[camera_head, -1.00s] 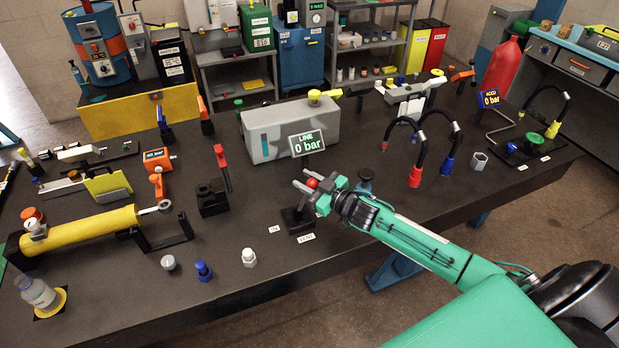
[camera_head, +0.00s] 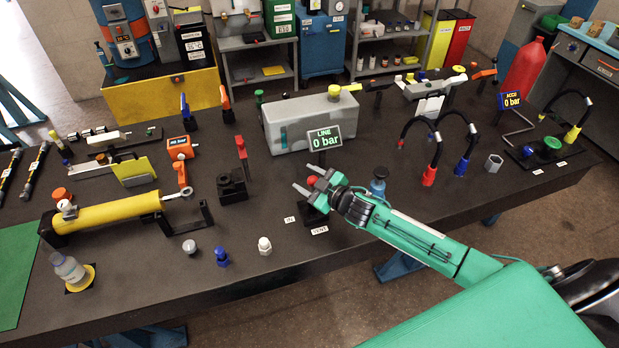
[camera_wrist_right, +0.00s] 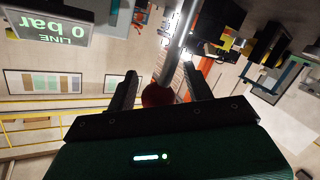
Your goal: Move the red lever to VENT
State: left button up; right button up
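The red lever's round knob (camera_head: 313,181) sits between the fingers of my right gripper (camera_head: 305,187). Its dark base (camera_head: 312,214) stands behind two small white labels, partly hidden by the gripper. The right label reads VENT (camera_head: 320,230); the left label (camera_head: 290,219) is too small to read surely. In the right wrist view, the red knob (camera_wrist_right: 157,95) and its metal rod show between the two dark fingers of my right gripper (camera_wrist_right: 160,88). The fingers are apart, with gaps on both sides of the knob. My left gripper is not in view.
The grey box (camera_head: 285,127) with the LINE 0 bar display (camera_head: 324,138) stands behind the lever. A black block with a red handle (camera_head: 240,148) is to the left. A blue cap (camera_head: 378,181) is close beside my right wrist. Hoses (camera_head: 433,140) stand farther right.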

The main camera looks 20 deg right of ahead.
jog(key=b+v, duration=0.4)
jog(key=v, duration=0.9)
jog(key=shift+s, duration=0.3)
jog(key=shift+d, duration=0.15)
